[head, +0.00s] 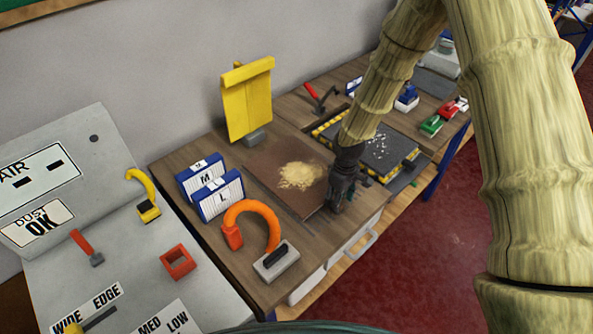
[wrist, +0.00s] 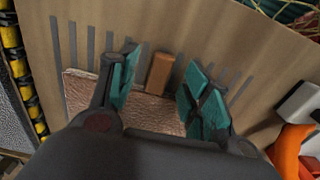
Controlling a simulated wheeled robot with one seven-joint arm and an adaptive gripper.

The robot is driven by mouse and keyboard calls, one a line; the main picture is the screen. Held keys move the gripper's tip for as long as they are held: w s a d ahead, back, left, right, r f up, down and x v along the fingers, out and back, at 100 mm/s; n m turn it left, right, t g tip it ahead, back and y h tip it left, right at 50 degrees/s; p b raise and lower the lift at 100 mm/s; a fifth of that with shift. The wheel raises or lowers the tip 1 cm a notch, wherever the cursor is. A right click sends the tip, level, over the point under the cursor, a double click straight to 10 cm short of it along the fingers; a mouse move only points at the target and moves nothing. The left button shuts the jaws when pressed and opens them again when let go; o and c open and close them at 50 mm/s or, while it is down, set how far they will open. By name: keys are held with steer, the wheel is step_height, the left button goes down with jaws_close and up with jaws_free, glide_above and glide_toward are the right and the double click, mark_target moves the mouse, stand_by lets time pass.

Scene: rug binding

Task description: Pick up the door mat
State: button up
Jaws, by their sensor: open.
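A small brown block (wrist: 160,73) shows between the fingertips. The fingers hide part of the piece, and I cannot tell whether they touch it.
A dark panel with yellow-black edging (head: 385,152) lies right of the mat.

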steer(key=shift+s+f+p, duration=0.2)
steer(key=shift+f+p, duration=0.1)
steer(key=shift+f, duration=0.45)
steer(key=shift+w+f, duration=0.1)
steer(key=shift+f, duration=0.15)
steer(key=shift+c, duration=0.2)
steer(key=c, duration=1)
jaws_close()
steer(key=shift+r, duration=0.2)
